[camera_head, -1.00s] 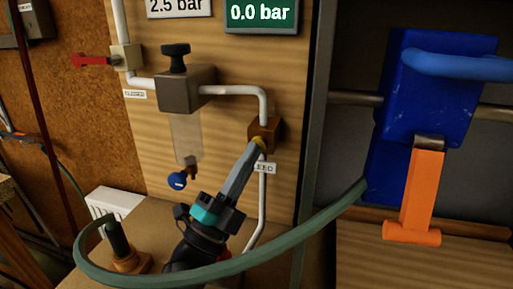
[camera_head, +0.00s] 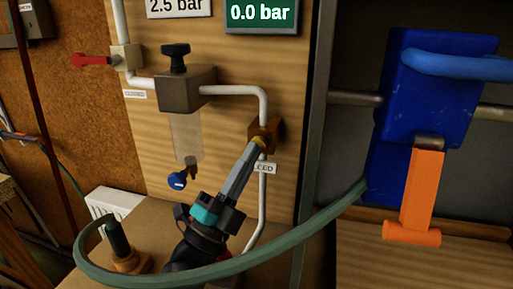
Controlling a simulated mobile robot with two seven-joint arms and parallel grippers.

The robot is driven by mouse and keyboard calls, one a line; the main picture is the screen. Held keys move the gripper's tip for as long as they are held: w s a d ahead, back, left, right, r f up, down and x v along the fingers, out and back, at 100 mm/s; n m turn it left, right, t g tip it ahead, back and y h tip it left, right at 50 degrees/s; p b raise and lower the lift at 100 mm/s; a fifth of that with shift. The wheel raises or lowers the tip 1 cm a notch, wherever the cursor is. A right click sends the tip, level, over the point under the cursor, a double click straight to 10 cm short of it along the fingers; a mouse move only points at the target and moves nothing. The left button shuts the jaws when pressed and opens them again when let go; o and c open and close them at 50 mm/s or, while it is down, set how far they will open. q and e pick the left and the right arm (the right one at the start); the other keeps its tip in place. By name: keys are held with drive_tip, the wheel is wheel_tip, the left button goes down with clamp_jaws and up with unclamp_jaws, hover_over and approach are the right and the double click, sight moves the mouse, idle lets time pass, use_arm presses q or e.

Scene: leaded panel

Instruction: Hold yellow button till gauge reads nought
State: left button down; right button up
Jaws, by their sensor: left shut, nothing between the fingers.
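The gauge (camera_head: 261,13) is a green-lit display at the top that reads 0.0 bar. The yellow button (camera_head: 260,141) is on a small brown block (camera_head: 275,131) on the white pipe, mostly hidden behind my fingertips. My left gripper (camera_head: 256,147) is shut and empty, with its fingertips at the button. I cannot tell whether they press it or stand just off it. My right gripper is not in view.
A grey valve body (camera_head: 186,92) with a black knob and clear bowl is left of the button. A red lever (camera_head: 92,61) is further left. A green hose (camera_head: 300,244) loops across the front. A blue unit (camera_head: 430,90) with an orange handle (camera_head: 420,197) stands right.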

use_arm(q)
drive_tip(key=shift+s, duration=0.1)
idle(0.7)
drive_tip(key=shift+s+a+p, duration=0.3)
drive_tip(key=shift+s+p, duration=0.05)
drive_tip(key=shift+s, duration=0.45)
drive_tip(key=s, duration=0.1)
drive_tip(key=s+a+p, duration=0.1)
drive_tip(key=s, duration=0.2)
drive_tip(key=shift+s+a, duration=0.3)
drive_tip(key=shift+s, duration=0.05)
